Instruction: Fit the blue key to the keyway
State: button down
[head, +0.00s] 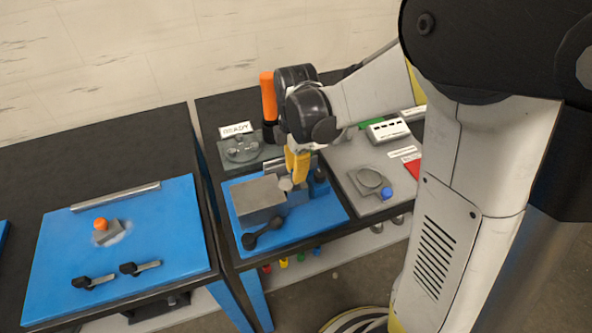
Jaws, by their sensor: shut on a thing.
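My yellow gripper (297,178) points down over the blue fixture plate (312,213) on the right-hand bench. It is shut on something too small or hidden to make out. A light grey round end (286,184), possibly a shaft, shows just under the fingers, beside a grey block (258,200). I cannot make out a keyway. I cannot identify the blue key for certain; a small blue piece (317,251) hangs or stands below the bench edge, in a row with red, yellow and green ones.
A black lever (263,234) lies at the plate's front. A grey tray (353,153) on the right holds a round part and a blue knob (386,194). An orange-topped post (268,96) stands behind. Another bench with a blue plate (60,255) is left, across a narrow gap.

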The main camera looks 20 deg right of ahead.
jog(key=shift+f+b, duration=0.65)
jog(key=shift+f, duration=0.25)
jog(key=c, duration=1.4)
grip_release()
notch_tip(320, 180, up, 12)
jog(key=s+m+t, duration=0.2)
jog(key=s+m, duration=0.2)
jog(key=m, duration=0.2)
jog(key=s+m+t, duration=0.2)
jog(key=s+m, duration=0.2)
jog(key=m, duration=0.2)
jog(key=s+m+t, duration=0.3)
jog(key=s+m, duration=0.2)
jog(key=m, duration=0.1)
jog(key=shift+a+r, duration=0.2)
jog(key=shift+a, duration=0.1)
